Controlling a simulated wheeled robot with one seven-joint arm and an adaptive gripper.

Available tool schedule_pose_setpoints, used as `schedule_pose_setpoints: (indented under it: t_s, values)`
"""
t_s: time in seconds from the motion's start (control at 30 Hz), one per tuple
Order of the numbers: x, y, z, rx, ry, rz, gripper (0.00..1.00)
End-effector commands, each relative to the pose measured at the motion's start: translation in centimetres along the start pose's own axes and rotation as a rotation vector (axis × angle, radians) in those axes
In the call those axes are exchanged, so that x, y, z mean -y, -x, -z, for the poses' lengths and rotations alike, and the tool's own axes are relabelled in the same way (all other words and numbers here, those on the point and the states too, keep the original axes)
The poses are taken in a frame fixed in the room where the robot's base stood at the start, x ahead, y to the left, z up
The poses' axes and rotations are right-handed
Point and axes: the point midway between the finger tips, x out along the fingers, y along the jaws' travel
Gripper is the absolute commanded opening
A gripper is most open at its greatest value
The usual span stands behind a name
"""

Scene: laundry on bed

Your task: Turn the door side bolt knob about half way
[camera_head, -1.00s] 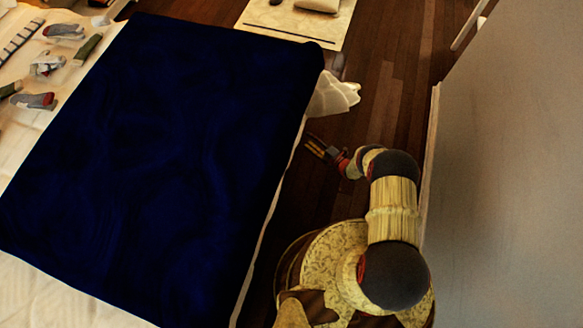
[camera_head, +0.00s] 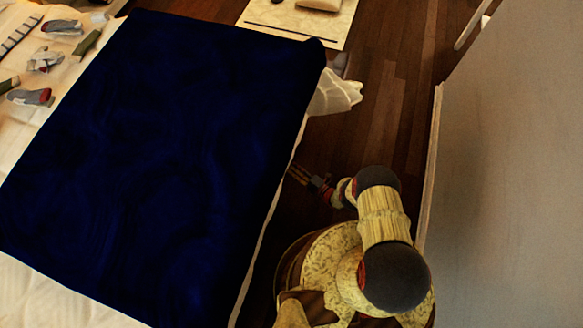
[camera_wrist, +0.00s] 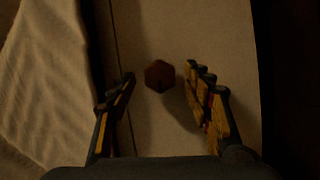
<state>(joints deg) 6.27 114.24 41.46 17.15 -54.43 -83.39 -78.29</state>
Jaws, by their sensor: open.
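A small dark reddish-brown, six-sided knob (camera_wrist: 160,76) shows in the wrist view on a pale flat panel (camera_wrist: 222,40). It is the only knob in view, and the bed hides it from the head view. My gripper (camera_wrist: 161,73) is open and empty, with one finger to each side of the knob in the picture. The fingers do not appear to touch it; the depth between them and the knob is hard to tell. In the head view my gripper (camera_head: 298,174) is low beside the bed's right edge.
A bed with a dark blue cover (camera_head: 165,160) fills the left. A white cloth (camera_head: 335,93) hangs at its far corner. A grey wall or panel (camera_head: 510,180) stands close on the right. Wooden floor (camera_head: 385,75) is clear ahead, before a pale mat (camera_head: 260,14).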

Motion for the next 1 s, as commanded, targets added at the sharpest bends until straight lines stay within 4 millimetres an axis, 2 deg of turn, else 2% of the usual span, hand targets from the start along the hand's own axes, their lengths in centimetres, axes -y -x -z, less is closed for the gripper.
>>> schedule_pose_setpoints:
  t_s: [0.13, 0.43, 1.0]
  values:
    - [0.06, -1.15, 0.05, -0.001, 0.000, 0.000, 0.50]
    - [-0.01, -1.39, 0.00, 0.000, -0.001, 0.000, 0.50]
    - [0.01, -1.36, 0.01, 0.001, -0.001, 0.001, 0.18]
